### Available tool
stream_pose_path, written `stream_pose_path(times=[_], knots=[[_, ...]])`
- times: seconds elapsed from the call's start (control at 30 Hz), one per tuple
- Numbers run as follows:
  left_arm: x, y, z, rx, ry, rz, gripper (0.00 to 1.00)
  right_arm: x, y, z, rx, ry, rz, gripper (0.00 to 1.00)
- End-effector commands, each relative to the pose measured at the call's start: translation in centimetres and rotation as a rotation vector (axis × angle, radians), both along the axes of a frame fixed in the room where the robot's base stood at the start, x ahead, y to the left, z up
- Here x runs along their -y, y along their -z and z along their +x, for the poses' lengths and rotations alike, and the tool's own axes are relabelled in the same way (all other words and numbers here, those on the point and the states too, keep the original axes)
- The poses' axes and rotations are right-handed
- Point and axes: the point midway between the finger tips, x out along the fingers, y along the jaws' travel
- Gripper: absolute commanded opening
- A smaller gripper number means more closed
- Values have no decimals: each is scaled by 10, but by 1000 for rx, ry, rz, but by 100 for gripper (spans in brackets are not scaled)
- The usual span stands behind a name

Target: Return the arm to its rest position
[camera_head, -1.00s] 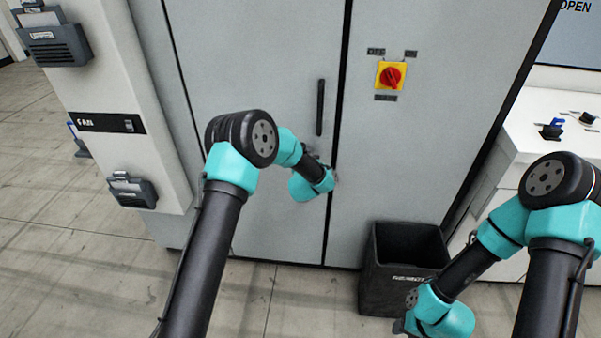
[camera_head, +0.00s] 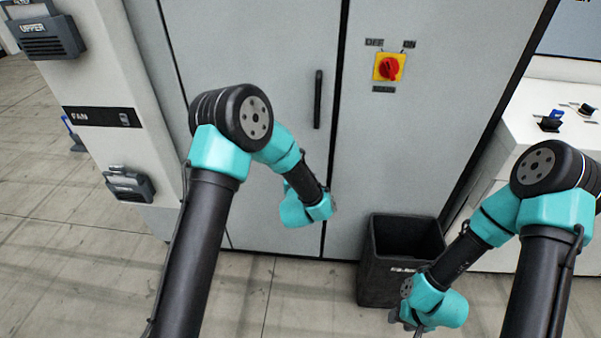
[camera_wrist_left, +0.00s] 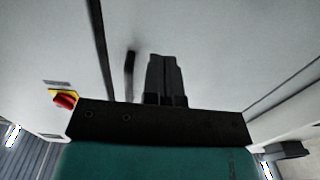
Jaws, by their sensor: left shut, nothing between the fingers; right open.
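My left arm hangs in front of the grey cabinet, its teal wrist low before the cabinet door (camera_head: 262,190). In the head view the left fingers are hidden behind the wrist. In the left wrist view the left gripper (camera_wrist_left: 165,75) shows shut and empty, fingers together, pointing toward the cabinet. My right gripper (camera_head: 406,322) is low at the right, in front of the black bin and mostly hidden by its teal wrist. It is open, and I see nothing held in it.
The door handle (camera_head: 318,100) is vertical, above the left wrist. A red rotary switch on a yellow plate (camera_head: 388,67) is on the right door. The black bin (camera_head: 385,280) stands below it.

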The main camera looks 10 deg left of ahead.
Motion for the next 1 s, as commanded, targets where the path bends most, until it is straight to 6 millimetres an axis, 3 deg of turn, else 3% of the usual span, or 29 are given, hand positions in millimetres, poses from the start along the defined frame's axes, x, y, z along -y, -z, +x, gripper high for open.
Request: stream_pose_path(times=[0.17,0.7,0.87,1.0], knots=[[1,0,-11,0,1,1,0,0,0,0,0,0,0,46],[-1,4,-12,-16,5,-3,0,0,0,0,0,0,0,46],[-14,36,-25,-139,47,-34,0,0,0,0,0,0,0,46],[-34,91,-57,-367,113,-100,0,0,0,0,0,0,0,46]])
